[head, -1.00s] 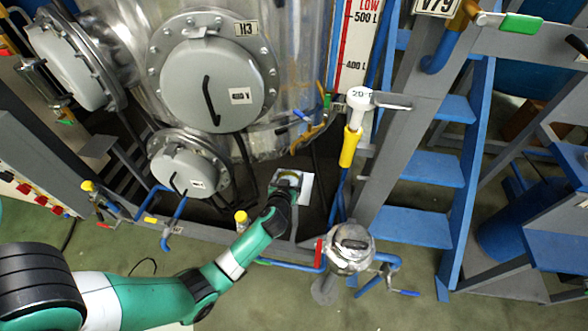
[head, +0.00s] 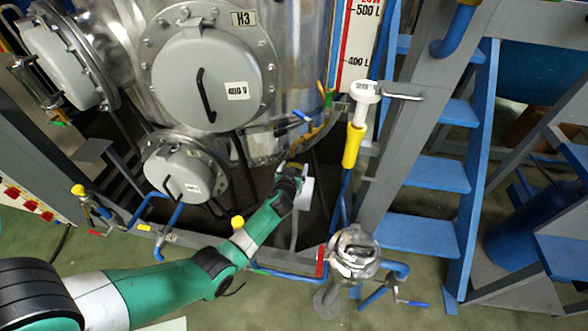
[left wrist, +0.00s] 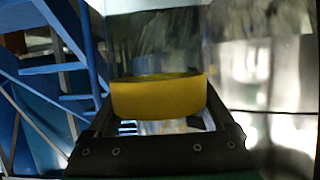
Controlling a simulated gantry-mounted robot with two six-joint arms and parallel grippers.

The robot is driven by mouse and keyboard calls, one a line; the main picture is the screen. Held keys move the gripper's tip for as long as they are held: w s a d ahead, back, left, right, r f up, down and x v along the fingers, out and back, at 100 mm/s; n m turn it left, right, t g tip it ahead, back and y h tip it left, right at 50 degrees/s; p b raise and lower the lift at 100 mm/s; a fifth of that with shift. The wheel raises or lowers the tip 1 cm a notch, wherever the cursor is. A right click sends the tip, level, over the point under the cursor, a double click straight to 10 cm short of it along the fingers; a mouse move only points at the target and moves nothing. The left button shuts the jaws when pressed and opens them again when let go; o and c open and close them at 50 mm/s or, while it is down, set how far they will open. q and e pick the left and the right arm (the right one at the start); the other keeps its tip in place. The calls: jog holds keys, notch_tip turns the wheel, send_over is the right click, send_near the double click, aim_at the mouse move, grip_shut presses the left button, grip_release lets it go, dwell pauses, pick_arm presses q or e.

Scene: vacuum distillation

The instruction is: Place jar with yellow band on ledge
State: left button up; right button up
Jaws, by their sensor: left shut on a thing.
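My left gripper (head: 291,168) is at the end of the green arm, in front of the lower part of the steel tank. It is shut on the jar with the yellow band (left wrist: 158,97). In the left wrist view the jar is clear glass, looks roughly upright, and its yellow band sits between the dark fingers. In the head view the gripper mostly hides the jar. A small pale plate (head: 306,192) shows just right of the gripper; I cannot tell whether it is the ledge or whether the jar touches it. My right gripper is not in view.
The steel tank (head: 300,60) with grey round hatches (head: 207,80) stands behind. A white-and-yellow valve piece (head: 354,145) on a blue pipe is to the right. A steel vessel (head: 354,253) stands lower right of the gripper. Blue stairs (head: 425,172) are farther right.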

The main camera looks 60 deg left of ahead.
pick_arm(q)
jog(key=shift+f, duration=0.15)
jog(key=o, duration=1.2)
jog(key=shift+o, duration=0.2)
jog(key=shift+r+p, duration=0.3)
jog(key=shift+r, duration=0.05)
jog(key=p+v, duration=0.5)
jog(key=v, duration=0.7)
